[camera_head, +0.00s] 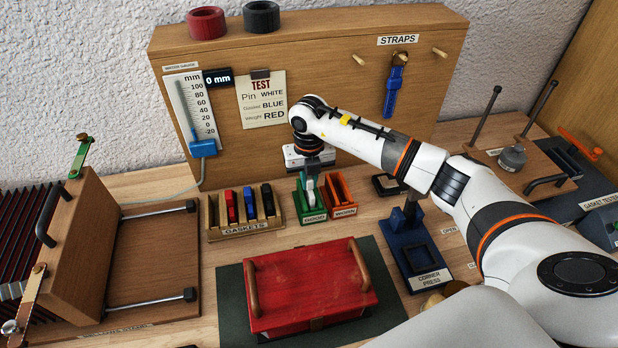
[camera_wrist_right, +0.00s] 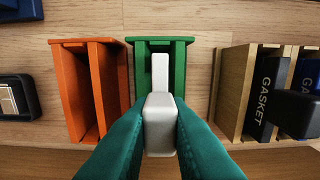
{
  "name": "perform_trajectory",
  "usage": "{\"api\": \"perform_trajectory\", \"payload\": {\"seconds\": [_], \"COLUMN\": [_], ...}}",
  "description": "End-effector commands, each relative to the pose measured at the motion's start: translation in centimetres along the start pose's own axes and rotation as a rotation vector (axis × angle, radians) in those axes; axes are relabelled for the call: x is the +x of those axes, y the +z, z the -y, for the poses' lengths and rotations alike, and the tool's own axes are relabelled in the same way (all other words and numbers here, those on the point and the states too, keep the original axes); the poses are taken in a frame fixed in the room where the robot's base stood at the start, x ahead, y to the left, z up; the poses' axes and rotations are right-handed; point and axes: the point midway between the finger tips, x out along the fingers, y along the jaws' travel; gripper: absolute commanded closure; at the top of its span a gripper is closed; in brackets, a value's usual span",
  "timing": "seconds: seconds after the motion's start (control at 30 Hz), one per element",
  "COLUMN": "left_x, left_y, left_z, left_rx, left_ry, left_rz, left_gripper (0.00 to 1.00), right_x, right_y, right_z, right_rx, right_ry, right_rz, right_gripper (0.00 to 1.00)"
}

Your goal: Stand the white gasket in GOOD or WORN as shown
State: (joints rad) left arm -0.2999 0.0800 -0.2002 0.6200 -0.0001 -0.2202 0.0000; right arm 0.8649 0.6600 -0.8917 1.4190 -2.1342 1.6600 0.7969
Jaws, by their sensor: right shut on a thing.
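The white gasket (camera_wrist_right: 160,122) is gripped between the teal fingers of my right gripper (camera_wrist_right: 160,130), which is shut on it. In the wrist view the gasket is lined up with the green GOOD holder (camera_wrist_right: 179,58), and its thin far end overlaps that holder. In the head view my right gripper (camera_head: 311,175) is directly over the GOOD holder (camera_head: 310,214). How deep the gasket sits in the slot is hard to tell. The orange WORN holder (camera_head: 341,194) stands beside it with empty slots, also seen in the wrist view (camera_wrist_right: 72,90). My left gripper is not in view.
A wooden GASKETS rack (camera_head: 243,231) with red, blue and dark gaskets stands left of the holders. A red lidded box (camera_head: 312,292) lies in front. A blue corner press (camera_head: 416,262) stands right. The board's TEST card (camera_head: 261,100) reads Pin WHITE, Gasket BLUE, Weight RED.

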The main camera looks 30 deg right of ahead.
Motion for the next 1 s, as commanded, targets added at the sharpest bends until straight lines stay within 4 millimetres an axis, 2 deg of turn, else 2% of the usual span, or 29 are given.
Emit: {"api": "perform_trajectory", "payload": {"seconds": [0.2, 0.23, 0.37, 0.4, 0.57, 0.67, 1.0], "left_x": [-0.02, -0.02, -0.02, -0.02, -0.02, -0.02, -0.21], "left_y": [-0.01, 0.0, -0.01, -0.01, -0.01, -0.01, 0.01], "left_z": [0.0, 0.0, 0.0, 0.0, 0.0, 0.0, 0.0], "left_rx": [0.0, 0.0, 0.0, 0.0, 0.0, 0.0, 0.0], "left_ry": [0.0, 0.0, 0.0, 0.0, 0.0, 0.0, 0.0], "left_rz": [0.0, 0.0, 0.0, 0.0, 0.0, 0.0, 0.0], "left_gripper": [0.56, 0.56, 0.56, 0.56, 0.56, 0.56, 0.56], "right_x": [-0.05, -0.05, -0.05, -0.05, -0.04, -0.03, -0.27], "right_y": [-0.02, -0.01, -0.01, -0.01, -0.01, 0.0, 0.0], "right_z": [-0.01, -0.01, -0.01, -0.01, -0.01, -0.01, 0.0], "right_rx": [0.0, 0.0, 0.0, 0.0, 0.0, 0.0, 0.0], "right_ry": [0.0, 0.0, 0.0, 0.0, 0.0, 0.0, 0.0], "right_rz": [0.0, 0.0, 0.0, 0.0, 0.0, 0.0, 0.0], "right_gripper": [1.0, 0.83, 0.61, 0.59, 0.59, 0.48, 0.48]}}
